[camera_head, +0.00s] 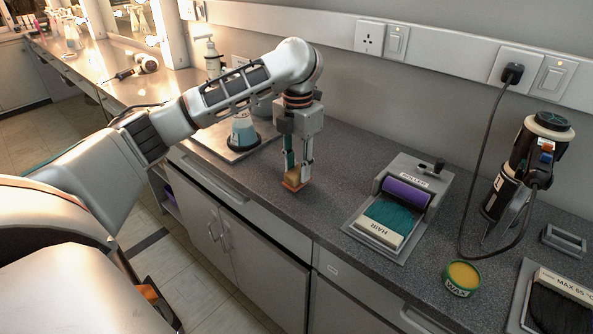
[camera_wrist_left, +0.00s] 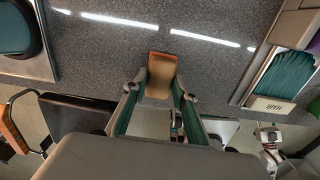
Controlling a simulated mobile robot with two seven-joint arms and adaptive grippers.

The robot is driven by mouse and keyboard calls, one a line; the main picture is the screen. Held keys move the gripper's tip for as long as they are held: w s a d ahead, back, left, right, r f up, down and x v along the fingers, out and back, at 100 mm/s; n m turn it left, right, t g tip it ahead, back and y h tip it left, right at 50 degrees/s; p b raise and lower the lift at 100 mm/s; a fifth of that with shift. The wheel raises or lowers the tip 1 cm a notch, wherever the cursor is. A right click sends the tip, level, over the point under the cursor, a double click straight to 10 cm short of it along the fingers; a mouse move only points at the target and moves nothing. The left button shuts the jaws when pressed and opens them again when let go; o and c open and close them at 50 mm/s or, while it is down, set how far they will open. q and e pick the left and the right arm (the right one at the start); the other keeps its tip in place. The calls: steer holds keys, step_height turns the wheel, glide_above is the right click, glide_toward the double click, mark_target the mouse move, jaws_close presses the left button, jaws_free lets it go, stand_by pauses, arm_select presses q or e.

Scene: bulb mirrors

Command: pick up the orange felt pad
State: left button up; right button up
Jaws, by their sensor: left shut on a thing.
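The orange felt pad (camera_head: 294,182) is a small block low between the fingertips of my left gripper (camera_head: 298,170), at the front part of the grey counter. In the left wrist view the pad (camera_wrist_left: 161,76) sits between the two fingertips of the gripper (camera_wrist_left: 158,90), with its far end sticking out past them. The left gripper points down and is shut on the pad. The pad is at or just above the counter top; I cannot tell whether it touches. My right gripper is not seen.
Right of the pad is a roller tray (camera_head: 403,165) with a teal pad marked HAIR. A green wax tin (camera_head: 461,279) and a black corded device (camera_head: 530,160) stand further right. A bottle on a tray (camera_head: 243,130) is to the left. Counter (camera_head: 335,150) between is clear.

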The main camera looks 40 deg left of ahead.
arm_select(q)
step_height(320, 180, up, 12)
steer(key=p, duration=0.5)
step_height(320, 180, up, 7)
steer(key=p, duration=0.3)
glide_above(298, 170)
steer(key=shift+f, duration=0.15)
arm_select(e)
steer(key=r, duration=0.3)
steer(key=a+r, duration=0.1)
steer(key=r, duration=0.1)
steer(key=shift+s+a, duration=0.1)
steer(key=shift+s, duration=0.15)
arm_select(q)
steer(key=shift+o, duration=0.5)
steer(key=shift+b, duration=0.3)
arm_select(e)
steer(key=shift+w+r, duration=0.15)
arm_select(q)
steer(key=shift+s, duration=0.1)
